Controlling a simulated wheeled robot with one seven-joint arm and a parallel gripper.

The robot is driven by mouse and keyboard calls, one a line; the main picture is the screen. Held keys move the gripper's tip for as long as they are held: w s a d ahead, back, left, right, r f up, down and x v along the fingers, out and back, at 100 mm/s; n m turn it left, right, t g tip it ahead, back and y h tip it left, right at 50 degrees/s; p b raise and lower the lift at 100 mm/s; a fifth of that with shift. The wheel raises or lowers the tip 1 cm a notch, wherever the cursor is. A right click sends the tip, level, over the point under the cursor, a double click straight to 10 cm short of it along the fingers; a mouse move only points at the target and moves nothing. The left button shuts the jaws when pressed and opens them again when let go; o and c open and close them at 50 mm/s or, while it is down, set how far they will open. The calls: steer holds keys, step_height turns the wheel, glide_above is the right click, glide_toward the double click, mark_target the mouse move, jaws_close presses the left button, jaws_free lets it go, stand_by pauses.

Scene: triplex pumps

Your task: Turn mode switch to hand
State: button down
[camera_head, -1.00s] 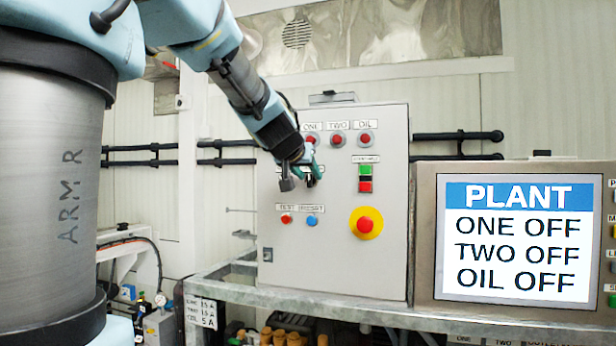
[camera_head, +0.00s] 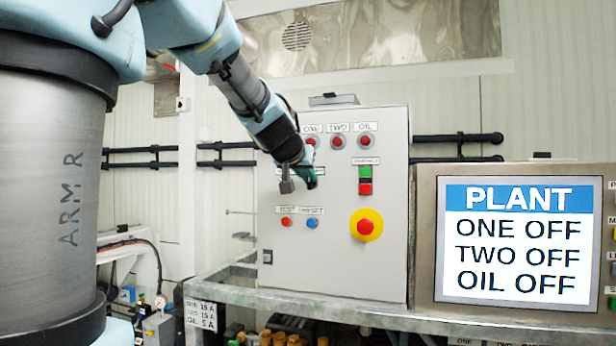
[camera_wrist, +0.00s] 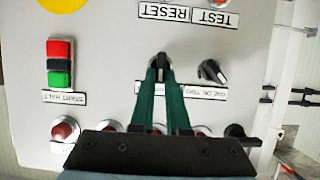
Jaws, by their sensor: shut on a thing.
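The mode switch is taken to be the black rotary knob (camera_wrist: 159,61) between my fingertips in the wrist view, which sees the panel upside down. My gripper (camera_wrist: 161,72) has its green fingers closed around this knob. The label by the knob is mostly covered by the fingers, so I cannot read its positions. In the head view my gripper (camera_head: 308,178) is against the grey control panel (camera_head: 335,240), and it hides the knob there.
A second black knob (camera_wrist: 212,71) sits beside the held one. The start/halt buttons (camera_head: 365,180), TEST and RESET buttons (camera_head: 299,221) and yellow-ringed red stop button (camera_head: 366,225) are close by. The plant screen (camera_head: 518,240) reads ONE, TWO and OIL OFF.

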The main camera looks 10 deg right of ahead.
steer(key=shift+a+f+b, duration=0.1)
steer(key=shift+f+b, duration=0.15)
steer(key=shift+b, duration=0.65)
steer(key=n+b, duration=0.1)
steer(key=b, duration=0.1)
steer(key=shift+f+h+b, duration=0.2)
steer(key=shift+h+b, duration=0.1)
steer(key=shift+b, duration=0.1)
steer(key=b, duration=0.2)
steer(key=n+h+b, duration=0.1)
steer(key=b, duration=0.2)
steer(key=shift+w+a+f+n+g, duration=0.1)
steer(key=shift+w+a+n+g, duration=0.05)
steer(key=shift+a+n+g, duration=0.15)
steer(key=shift+w+a+n+g+h+b, duration=0.15)
steer(key=shift+n+h+b, duration=0.55)
steer(key=shift+b, duration=1.15)
steer(key=shift+a+n+g+h+b, duration=0.1)
steer(key=shift+n+g+h+b, duration=0.25)
steer(key=shift+n+b, duration=1.05)
steer(key=shift+r+m+b, duration=0.25)
steer(key=shift+m+b, duration=0.05)
steer(key=shift+b, duration=0.2)
steer(key=c, duration=0.9)
jaws_free()
